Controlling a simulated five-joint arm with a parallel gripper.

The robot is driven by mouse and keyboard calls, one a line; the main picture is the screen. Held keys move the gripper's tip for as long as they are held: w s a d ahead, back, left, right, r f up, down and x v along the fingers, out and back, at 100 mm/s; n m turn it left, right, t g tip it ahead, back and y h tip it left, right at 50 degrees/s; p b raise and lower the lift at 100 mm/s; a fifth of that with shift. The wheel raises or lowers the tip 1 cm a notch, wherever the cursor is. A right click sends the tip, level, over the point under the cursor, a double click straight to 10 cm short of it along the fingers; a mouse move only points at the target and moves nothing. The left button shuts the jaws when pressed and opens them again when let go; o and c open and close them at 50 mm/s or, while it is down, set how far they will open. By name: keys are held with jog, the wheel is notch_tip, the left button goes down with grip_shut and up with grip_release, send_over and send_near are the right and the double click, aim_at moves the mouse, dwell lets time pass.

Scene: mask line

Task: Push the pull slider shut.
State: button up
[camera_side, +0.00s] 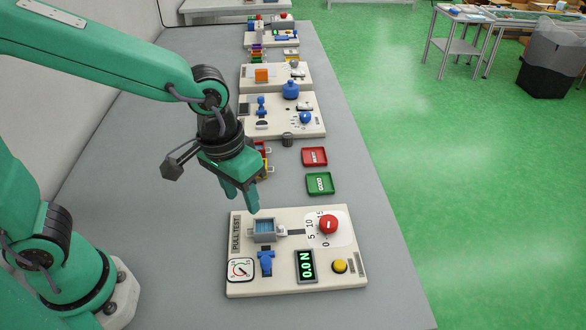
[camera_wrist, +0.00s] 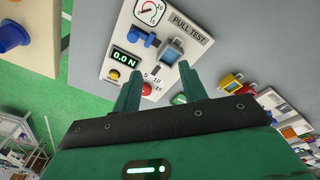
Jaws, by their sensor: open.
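The cream PULL TEST board (camera_side: 290,278) lies on the grey bench in the side view. A red knob (camera_side: 328,224) sits on its white 0–15 scale, and a dark bar joins it to a grey box (camera_side: 264,228) with a blue window. I cannot tell which of these parts is the pull slider or how far it stands out. The red knob also shows in the wrist view (camera_wrist: 147,89). My gripper (camera_side: 240,199) is open and empty, pointing down above the board's far left edge, apart from it. Its two fingers frame part of the board in the wrist view (camera_wrist: 159,72).
The board also carries a blue clamp (camera_side: 266,262), a gauge (camera_side: 240,269), a 0.0 N display (camera_side: 306,265) and a yellow button (camera_side: 340,266). More boards stand farther back; the bench's right side is clear.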

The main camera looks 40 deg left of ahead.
jog(key=g, duration=0.1)
send_over(266, 259)
jog(key=shift+y, duration=0.3)
notch_tip(266, 259, down, 5)
jog(key=shift+r, duration=0.15)
jog(key=shift+f, duration=3.9)
grip_shut()
